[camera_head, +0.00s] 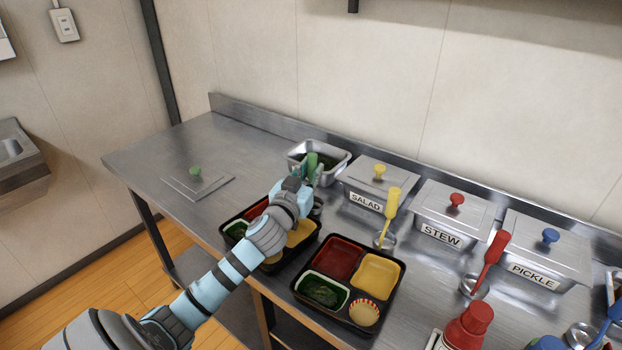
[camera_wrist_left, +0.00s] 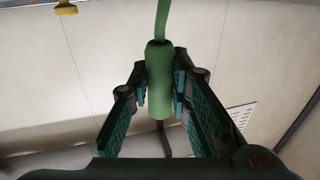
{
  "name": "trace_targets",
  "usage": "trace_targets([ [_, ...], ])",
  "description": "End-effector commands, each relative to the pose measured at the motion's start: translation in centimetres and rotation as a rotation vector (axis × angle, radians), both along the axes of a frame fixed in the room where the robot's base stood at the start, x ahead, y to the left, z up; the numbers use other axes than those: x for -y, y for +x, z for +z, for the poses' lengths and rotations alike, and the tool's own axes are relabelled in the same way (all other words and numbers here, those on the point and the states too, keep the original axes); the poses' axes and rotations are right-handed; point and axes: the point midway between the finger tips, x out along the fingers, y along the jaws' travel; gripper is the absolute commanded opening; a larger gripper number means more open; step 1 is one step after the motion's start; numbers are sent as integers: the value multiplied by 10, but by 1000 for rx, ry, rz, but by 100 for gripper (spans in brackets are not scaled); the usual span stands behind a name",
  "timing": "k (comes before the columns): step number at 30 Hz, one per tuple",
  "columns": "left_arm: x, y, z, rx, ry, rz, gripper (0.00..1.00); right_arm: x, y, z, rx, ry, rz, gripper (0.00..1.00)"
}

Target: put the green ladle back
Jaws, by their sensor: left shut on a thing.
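My left gripper (camera_head: 292,190) is shut on the handle of the green ladle (camera_head: 312,164), in front of the open steel container (camera_head: 335,178) with green food inside. The wrist view also shows the green handle (camera_wrist_left: 158,75) between the two fingers of my left gripper (camera_wrist_left: 160,95). The ladle's bowl is not clearly visible. A small metal cup (camera_head: 317,207) shows partly just right of my gripper; I cannot tell whether the ladle touches it. My right gripper is not in view.
The lid with a green knob (camera_head: 197,185) lies on the left of the counter. Lidded salad (camera_head: 367,201), stew (camera_head: 440,236) and pickle (camera_head: 533,270) containers stand to the right. A yellow ladle (camera_head: 391,208) and a red ladle (camera_head: 492,255) stand before them. Two bento trays (camera_head: 350,326) sit in front.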

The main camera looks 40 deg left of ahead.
Motion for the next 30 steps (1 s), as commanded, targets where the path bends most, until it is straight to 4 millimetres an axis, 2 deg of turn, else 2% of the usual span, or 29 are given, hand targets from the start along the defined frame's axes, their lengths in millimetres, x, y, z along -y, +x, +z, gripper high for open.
trace_targets([
  [1,0,0,-7,1,0,-1,0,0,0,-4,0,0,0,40],
  [5,0,0,-5,1,0,-1,0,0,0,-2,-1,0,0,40],
  [6,0,0,-5,1,-1,-1,20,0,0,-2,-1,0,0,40],
  [9,0,0,-4,1,0,-1,36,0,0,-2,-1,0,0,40],
  [10,0,0,-4,1,0,-1,38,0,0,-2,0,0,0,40],
  [21,2,-5,-5,0,1,-1,38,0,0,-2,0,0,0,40],
  [26,10,-32,-5,0,3,-4,38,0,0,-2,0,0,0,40],
  [30,20,-66,-6,-3,6,-3,38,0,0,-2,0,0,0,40],
])
